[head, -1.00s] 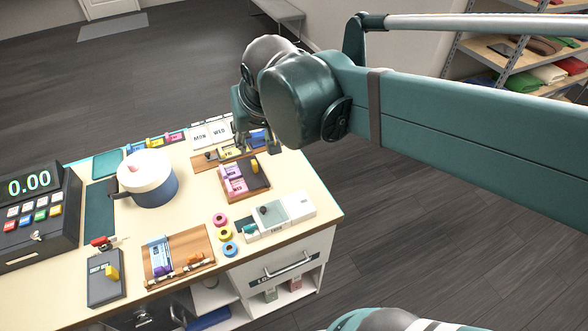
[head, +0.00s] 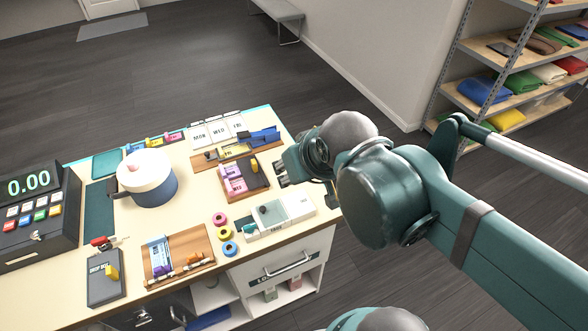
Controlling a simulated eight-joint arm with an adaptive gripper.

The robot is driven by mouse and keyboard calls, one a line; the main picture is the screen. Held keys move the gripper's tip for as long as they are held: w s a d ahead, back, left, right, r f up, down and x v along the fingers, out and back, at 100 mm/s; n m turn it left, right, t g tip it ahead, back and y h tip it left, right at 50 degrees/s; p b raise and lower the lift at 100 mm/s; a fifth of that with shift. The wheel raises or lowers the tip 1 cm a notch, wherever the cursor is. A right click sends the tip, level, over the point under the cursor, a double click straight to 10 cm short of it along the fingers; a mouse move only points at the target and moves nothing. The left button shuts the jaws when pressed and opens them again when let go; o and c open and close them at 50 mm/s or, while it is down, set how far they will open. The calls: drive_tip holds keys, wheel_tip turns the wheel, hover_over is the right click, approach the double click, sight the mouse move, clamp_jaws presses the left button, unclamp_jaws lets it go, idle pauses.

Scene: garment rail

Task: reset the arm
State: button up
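My arm reaches in from the right of the head view. My gripper (head: 283,172) is at the right edge of the cream counter (head: 200,203), beside the dark board with pink tags (head: 240,178). Its fingers are small and partly hidden by the wrist, so I cannot tell how far apart they are. I see nothing held in it.
A white and blue pot (head: 148,178) stands on the counter, with a till (head: 35,215) at the left. Coloured tape rings (head: 226,233), a white tray (head: 280,215) and day cards (head: 217,130) lie nearby. A shelf of folded cloths (head: 505,85) stands back right.

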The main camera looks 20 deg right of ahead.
drive_tip(key=shift+f, duration=0.1)
wheel_tip(320, 180, down, 10)
drive_tip(key=b, duration=1)
idle(0.9)
